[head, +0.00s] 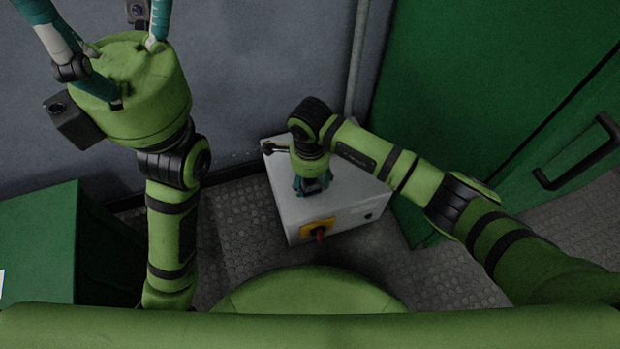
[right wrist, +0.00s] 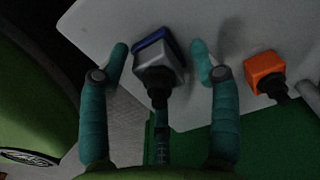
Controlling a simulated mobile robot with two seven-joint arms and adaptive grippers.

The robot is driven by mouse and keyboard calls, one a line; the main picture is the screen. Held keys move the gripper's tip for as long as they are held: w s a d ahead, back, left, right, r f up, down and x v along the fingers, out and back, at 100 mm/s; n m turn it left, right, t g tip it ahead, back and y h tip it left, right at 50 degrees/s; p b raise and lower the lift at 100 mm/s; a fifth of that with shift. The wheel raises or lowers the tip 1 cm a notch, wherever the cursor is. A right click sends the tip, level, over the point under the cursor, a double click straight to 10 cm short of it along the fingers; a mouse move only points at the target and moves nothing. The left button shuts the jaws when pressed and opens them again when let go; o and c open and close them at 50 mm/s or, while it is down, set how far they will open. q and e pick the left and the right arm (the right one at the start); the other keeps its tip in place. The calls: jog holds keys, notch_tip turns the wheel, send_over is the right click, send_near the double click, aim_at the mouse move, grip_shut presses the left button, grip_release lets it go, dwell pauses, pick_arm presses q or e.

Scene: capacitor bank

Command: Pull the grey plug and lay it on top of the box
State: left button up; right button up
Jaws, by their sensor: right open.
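The grey plug (right wrist: 158,62) sits in a blue-rimmed socket on the box top in the right wrist view. Its dark cable end points toward my wrist. My right gripper (right wrist: 158,62) is open, with one teal finger on each side of the plug and gaps visible. In the head view my right gripper (head: 312,186) points down at the top of the light grey box (head: 348,196) and hides the plug. My left gripper (head: 100,14) is at the upper left, away from the box, its teal fingers spread wide and partly cut off by the frame.
An orange plug (right wrist: 265,72) stands right of the grey one. The box front has a red knob on a yellow plate (head: 318,231). A green cabinet with a black handle (head: 580,153) is at right, a green box (head: 50,240) at left. The box top's right part looks clear.

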dwell(0.6)
grip_shut()
jog(key=shift+o, duration=1.6)
grip_release()
jog(key=shift+r, duration=3.75)
